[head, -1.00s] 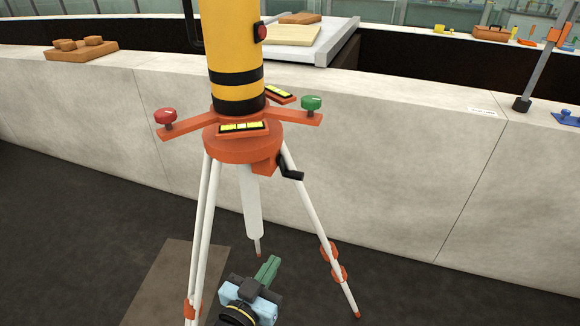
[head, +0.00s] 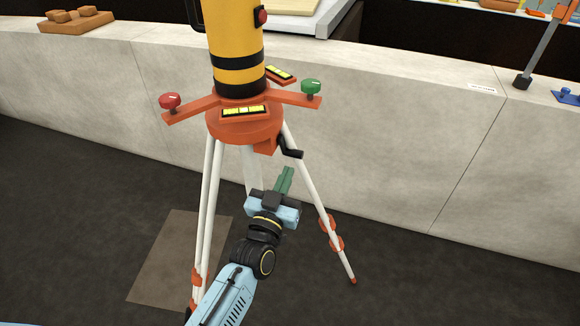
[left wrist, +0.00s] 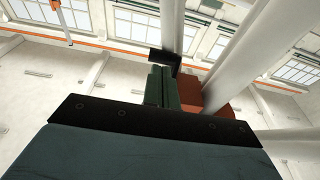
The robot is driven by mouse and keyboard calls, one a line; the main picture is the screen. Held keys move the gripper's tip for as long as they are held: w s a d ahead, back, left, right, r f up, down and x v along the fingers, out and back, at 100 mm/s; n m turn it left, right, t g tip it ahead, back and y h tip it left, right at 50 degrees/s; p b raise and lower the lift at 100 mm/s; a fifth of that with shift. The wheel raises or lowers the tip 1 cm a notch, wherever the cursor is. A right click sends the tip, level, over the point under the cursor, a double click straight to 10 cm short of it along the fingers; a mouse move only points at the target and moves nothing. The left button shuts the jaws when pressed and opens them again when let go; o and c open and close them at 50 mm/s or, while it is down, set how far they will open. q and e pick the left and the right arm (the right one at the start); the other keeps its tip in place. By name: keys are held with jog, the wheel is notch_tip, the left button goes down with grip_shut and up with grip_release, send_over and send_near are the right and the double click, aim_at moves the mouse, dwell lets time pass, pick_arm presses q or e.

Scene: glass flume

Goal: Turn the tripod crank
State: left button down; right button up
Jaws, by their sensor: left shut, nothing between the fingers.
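The tripod (head: 243,124) has an orange head and white legs, and carries a yellow cylinder (head: 236,40) with black bands. Its small black crank (head: 291,149) sticks out on the right below the head, beside an orange block. My left gripper (head: 287,173) is below the crank with its green fingers shut and empty, pointing up. In the left wrist view the shut fingers (left wrist: 160,85) point at the crank (left wrist: 166,60), which shows just beyond their tips beside the orange block (left wrist: 200,92). I cannot tell if they touch. My right gripper is not in view.
A red knob (head: 170,102) and a green knob (head: 311,87) stand on the tripod's arms. A pale stone wall (head: 400,150) runs behind the tripod. A brown mat (head: 160,260) lies on the dark floor, which is open to the right.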

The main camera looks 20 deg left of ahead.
aim_at(295, 158)
pick_arm(q)
jog(key=shift+x, duration=1.55)
jog(key=b, duration=0.2)
jog(key=shift+w+f+t+b, duration=0.25)
jog(key=shift+f+t+b, duration=0.1)
jog(key=shift+t, duration=0.05)
jog(key=shift+w+t+b, duration=0.15)
jog(key=shift+t+b, duration=0.15)
jog(key=shift+b, duration=0.3)
jog(key=shift+r, duration=0.2)
